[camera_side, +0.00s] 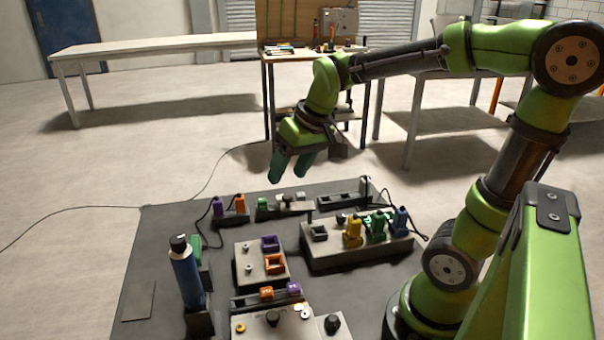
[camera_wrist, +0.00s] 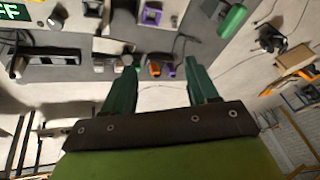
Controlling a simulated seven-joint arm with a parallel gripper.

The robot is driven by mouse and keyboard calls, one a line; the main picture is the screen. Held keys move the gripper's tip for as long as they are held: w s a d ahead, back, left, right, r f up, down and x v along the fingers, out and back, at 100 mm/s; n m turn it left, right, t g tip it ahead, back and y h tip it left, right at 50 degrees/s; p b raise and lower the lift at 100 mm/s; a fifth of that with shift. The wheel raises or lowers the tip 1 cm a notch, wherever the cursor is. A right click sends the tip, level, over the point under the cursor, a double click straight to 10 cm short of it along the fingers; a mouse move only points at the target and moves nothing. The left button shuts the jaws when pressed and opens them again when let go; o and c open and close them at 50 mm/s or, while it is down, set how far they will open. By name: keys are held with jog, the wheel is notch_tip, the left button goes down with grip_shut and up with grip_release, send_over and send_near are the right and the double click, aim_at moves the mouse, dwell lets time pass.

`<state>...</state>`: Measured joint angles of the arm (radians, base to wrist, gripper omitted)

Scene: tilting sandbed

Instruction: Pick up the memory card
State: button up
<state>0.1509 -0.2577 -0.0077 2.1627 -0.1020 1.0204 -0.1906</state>
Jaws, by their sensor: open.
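My gripper (camera_side: 291,170) is open and empty, with green fingers pointing down above the far edge of the dark work mat (camera_side: 165,260). In the wrist view the gripper (camera_wrist: 163,66) shows its two fingers apart, with small orange and purple connectors visible beyond and between the tips. I cannot pick out the memory card with certainty in either view; the parts are too small to tell.
The mat holds a block with yellow, green and blue plugs (camera_side: 358,248), a block with purple and orange sockets (camera_side: 262,272), a blue cylinder (camera_side: 186,275) standing upright, and purple and orange plugs (camera_side: 229,207) with cables. A tool bench (camera_side: 312,54) stands behind.

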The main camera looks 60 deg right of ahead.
jog(key=w+d+f+n+g, duration=0.45)
jog(key=w+d+n, duration=0.25)
jog(key=w+d, duration=0.55)
jog(key=n, duration=0.6)
send_over(280, 196)
jog(key=shift+h, duration=0.4)
jog(key=f, duration=0.9)
jog(key=shift+a+f, duration=0.3)
jog(key=shift+f, duration=0.1)
jog(key=f, duration=0.4)
jog(key=shift+s+d, duration=0.15)
jog(key=shift+d, duration=0.15)
jog(key=shift+f, duration=0.65)
grip_shut()
